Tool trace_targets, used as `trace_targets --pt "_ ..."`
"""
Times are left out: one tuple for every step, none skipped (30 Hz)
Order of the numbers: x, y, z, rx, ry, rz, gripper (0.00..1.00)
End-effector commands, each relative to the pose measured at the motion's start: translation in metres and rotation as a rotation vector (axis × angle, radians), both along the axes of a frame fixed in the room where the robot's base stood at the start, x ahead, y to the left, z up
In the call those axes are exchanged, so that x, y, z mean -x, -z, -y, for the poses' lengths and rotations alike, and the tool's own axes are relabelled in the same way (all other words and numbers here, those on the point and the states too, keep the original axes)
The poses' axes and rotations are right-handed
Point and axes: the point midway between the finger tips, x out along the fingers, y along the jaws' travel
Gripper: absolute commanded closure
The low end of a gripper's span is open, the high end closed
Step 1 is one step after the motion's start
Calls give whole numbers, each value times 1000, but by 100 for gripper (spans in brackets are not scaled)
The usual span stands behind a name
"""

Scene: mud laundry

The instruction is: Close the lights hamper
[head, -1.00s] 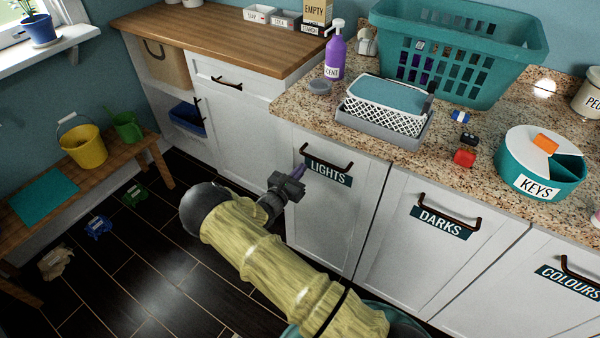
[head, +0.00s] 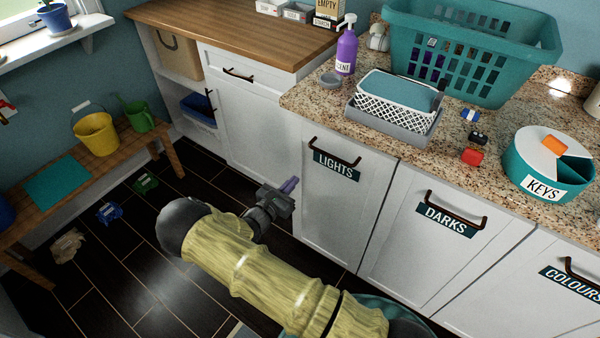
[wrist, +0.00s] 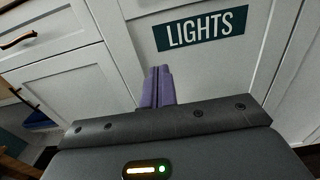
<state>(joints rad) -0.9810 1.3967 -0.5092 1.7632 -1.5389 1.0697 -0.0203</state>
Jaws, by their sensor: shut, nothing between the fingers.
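The lights hamper (head: 336,205) is a white cabinet front with a dark handle and a LIGHTS label (head: 336,165) below it. Its front looks flush with the darks front beside it. The label also shows in the wrist view (wrist: 200,30), above my fingers. My gripper (head: 290,185) is at the left of the lights front, lower than the label, apart from the handle. In the wrist view its purple fingers (wrist: 158,85) are together and empty, pointing at the white panel. I cannot tell whether the fingertips touch the panel.
The darks hamper (head: 425,250) adjoins on the right, with colours beyond. The granite counter (head: 310,95) above holds a grey tray with a white basket, a purple bottle and a teal laundry basket. A wooden bench (head: 85,185) stands left, with dark floor between.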

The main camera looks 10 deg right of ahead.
Motion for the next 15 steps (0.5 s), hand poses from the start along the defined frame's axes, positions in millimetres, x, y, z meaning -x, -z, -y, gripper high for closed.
trace_targets --pt "8 0 -10 -1 -6 -1 100" --pt "13 0 -13 0 -6 0 100" --pt "18 0 -18 1 -8 -1 100" --pt "21 0 -21 0 -8 0 100" --pt "24 0 -24 -1 -8 -1 100" --pt "27 0 -27 0 -9 -1 100" --pt "29 0 -28 0 -9 -1 100" --pt "30 0 -29 0 -8 -1 100" --pt "32 0 -30 0 -7 -1 100" --pt "32 0 -30 0 -6 -1 100" --pt "32 0 -30 0 -6 -1 100" --pt "33 0 -30 0 -5 -1 100" --pt "32 0 -30 0 -5 -1 100" --pt "32 0 -30 0 -5 -1 100" --pt "32 0 -30 0 -5 -1 100"
